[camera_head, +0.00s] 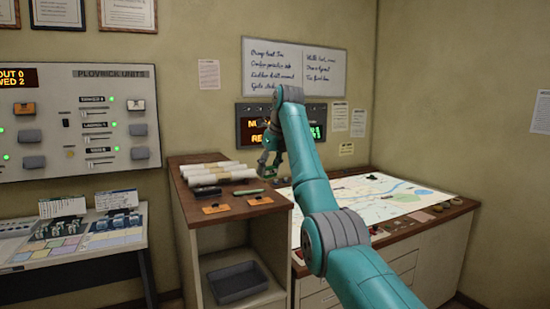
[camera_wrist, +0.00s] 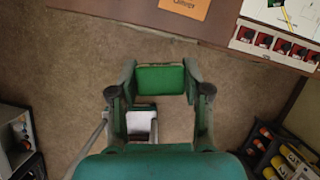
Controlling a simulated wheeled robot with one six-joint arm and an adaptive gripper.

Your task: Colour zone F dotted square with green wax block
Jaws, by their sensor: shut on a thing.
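My gripper (camera_wrist: 160,80) is shut on a green block (camera_wrist: 160,79), held crosswise between its two fingertips, and brown floor shows beyond it in the wrist view. In the head view my gripper (camera_head: 268,165) is above the right part of the brown cabinet top, near the map's left edge, and the block is too small to make out there. The map (camera_head: 350,195) lies on the desk at the right, with a green round patch and a blue one. My arm hides part of it. I cannot make out the dotted square or a zone F letter.
Paper rolls (camera_head: 215,173), orange cards (camera_head: 215,208) and a dark green stick lie on the cabinet top (camera_head: 190,213). A grey bin (camera_head: 237,282) sits below. A rack of red and black items (camera_wrist: 275,42) lines the edge in the wrist view.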

